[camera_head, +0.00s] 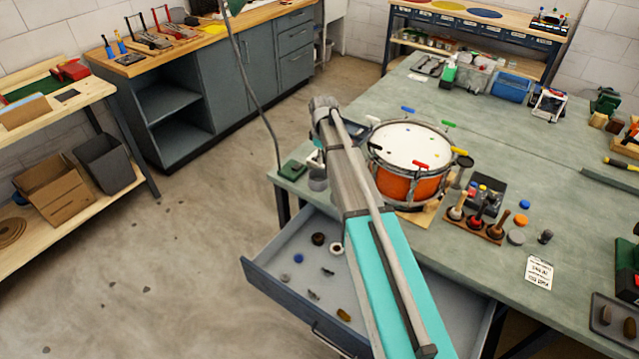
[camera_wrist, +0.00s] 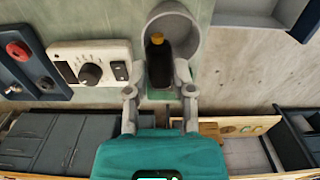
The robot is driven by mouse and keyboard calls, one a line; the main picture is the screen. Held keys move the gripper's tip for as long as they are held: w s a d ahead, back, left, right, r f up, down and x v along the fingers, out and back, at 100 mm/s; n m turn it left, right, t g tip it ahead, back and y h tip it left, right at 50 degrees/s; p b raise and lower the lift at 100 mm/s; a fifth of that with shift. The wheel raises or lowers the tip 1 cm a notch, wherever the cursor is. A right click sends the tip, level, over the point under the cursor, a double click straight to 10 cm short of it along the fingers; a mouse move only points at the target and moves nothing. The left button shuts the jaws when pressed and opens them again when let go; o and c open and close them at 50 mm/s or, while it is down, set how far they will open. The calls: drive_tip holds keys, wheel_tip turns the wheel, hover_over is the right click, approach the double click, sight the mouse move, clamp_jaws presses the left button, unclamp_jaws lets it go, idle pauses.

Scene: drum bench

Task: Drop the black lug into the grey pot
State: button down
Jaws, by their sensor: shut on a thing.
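My gripper (camera_wrist: 159,76) is shut on the black lug (camera_wrist: 158,64), a dark, long piece with an orange-yellow end. The grey pot (camera_wrist: 190,42) is a round open cup just beyond the fingertips in the wrist view. The lug's far end overlaps the pot's opening in that view; its height over the rim cannot be told. In the head view the grey pot (camera_head: 317,181) stands at the bench's left corner, beside my arm. The lug and fingers are not clearly visible there.
A white box with a black dial (camera_wrist: 90,70) sits left of the pot in the wrist view. The orange drum (camera_head: 410,185) stands right of my arm. An open drawer (camera_head: 290,270) with loose parts juts out below. A wooden stand with tools (camera_head: 480,228) is farther right.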

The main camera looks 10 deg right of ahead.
drive_tip(key=shift+c, duration=2)
unclamp_jaws()
drive_tip(key=shift+r, duration=0.2)
